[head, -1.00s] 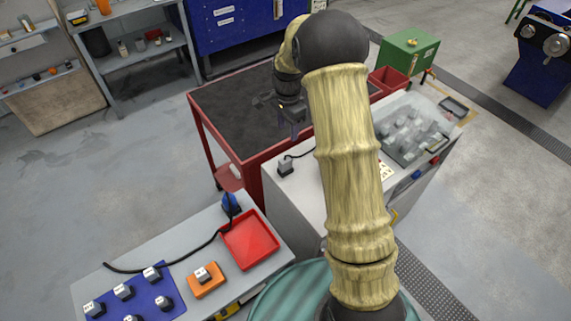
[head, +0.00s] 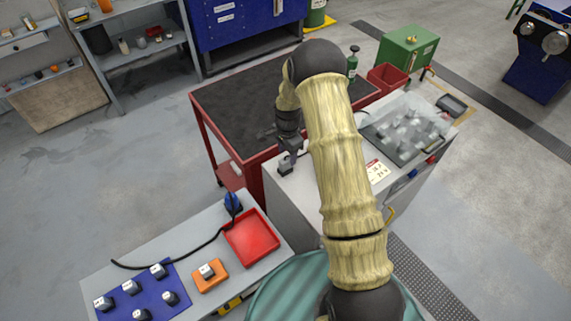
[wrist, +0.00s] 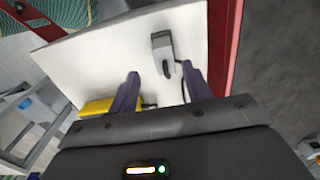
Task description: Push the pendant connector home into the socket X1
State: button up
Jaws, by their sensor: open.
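A grey block-shaped part (head: 285,167) sits near the left corner of the pale cabinet top. It also shows in the wrist view (wrist: 161,45), with a dark part along it and a dark cable nearby; I cannot tell if it is the connector or the socket. My gripper (head: 290,157) points down at it. In the wrist view my gripper (wrist: 161,74) is open, its purple fingers apart, with the block just beyond the tips. A blue fitting (head: 232,202) with a black cable stands on the left bench. No X1 marking is readable.
A red tray (head: 251,237), an orange block (head: 210,276) and a blue panel (head: 150,292) with several grey parts lie on the left bench. A clear-covered bin (head: 405,133) is at the cabinet's right. A red-framed table (head: 235,105) stands behind. A yellow item (wrist: 97,106) shows in the wrist view.

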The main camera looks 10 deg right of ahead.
aim_at(285, 160)
jog(key=shift+a+f+p, duration=0.2)
jog(key=shift+f+p, duration=0.4)
jog(key=shift+p, duration=0.2)
jog(key=shift+w+a+f+p, duration=0.15)
jog(key=shift+f+p, duration=0.35)
jog(key=shift+f, duration=0.5)
jog(key=shift+w+d+f+p, duration=0.1)
jog(key=shift+f+p, duration=0.35)
jog(key=shift+f, duration=0.55)
jog(key=shift+a, duration=0.1)
grip_shut()
